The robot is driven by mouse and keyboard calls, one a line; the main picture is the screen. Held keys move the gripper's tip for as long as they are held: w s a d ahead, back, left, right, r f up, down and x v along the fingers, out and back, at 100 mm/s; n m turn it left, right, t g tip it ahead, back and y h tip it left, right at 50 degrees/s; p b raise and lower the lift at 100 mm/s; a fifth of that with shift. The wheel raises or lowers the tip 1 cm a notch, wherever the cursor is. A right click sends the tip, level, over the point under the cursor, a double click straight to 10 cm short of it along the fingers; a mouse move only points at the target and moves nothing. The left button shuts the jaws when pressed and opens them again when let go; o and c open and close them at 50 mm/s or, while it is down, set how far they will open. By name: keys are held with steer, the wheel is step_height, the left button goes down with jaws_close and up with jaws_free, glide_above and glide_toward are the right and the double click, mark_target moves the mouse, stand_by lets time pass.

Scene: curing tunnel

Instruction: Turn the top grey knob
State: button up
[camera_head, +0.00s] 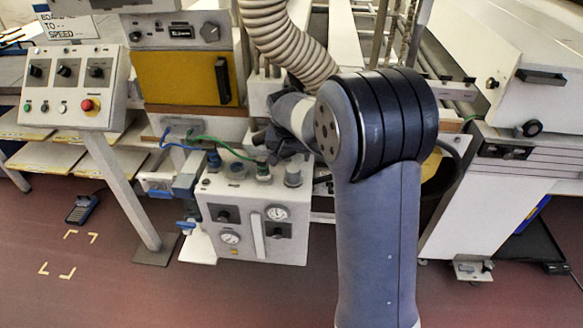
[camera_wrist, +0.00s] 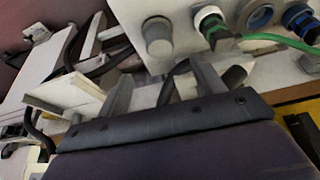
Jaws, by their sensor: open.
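The top grey knob (camera_head: 293,174) stands on top of the white pneumatic unit (camera_head: 208,205), at the right end of a row of fittings. In the wrist view the grey knob (camera_wrist: 157,37) is a round ribbed cap on a white face, ahead of my gripper. My gripper (camera_wrist: 163,85) is open, with its two fingers spread apart and nothing seen between them. The knob lies beyond the fingertips, roughly in line with the gap, and looks apart from them. In the head view my gripper (camera_head: 284,146) is just above the knob, largely hidden by my arm.
Green hose (camera_head: 225,147) and blue hose (camera_head: 172,143) run to fittings beside the knob. The unit's front carries gauges (camera_head: 277,213) and dark knobs. A control box (camera_head: 75,85) stands left, a ribbed duct (camera_head: 285,45) hangs above, and a white machine (camera_head: 480,190) stands right.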

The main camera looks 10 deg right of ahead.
mark_target(293, 169)
steer(key=p+x, duration=0.1)
steer(key=x, duration=0.9)
steer(key=shift+f, duration=0.2)
steer(key=c, duration=1)
steer(key=shift+o, duration=0.2)
steer(key=shift+f+m+b, duration=0.25)
steer(key=shift+m+b, duration=0.25)
steer(key=shift+b, duration=0.7)
steer(key=shift+r+m+h+b, duration=0.2)
steer(key=shift+m+h+b, duration=0.2)
steer(key=shift+m+b, duration=0.2)
steer(key=o, duration=1)
steer(key=shift+c, duration=0.2)
steer(key=shift+r, duration=0.1)
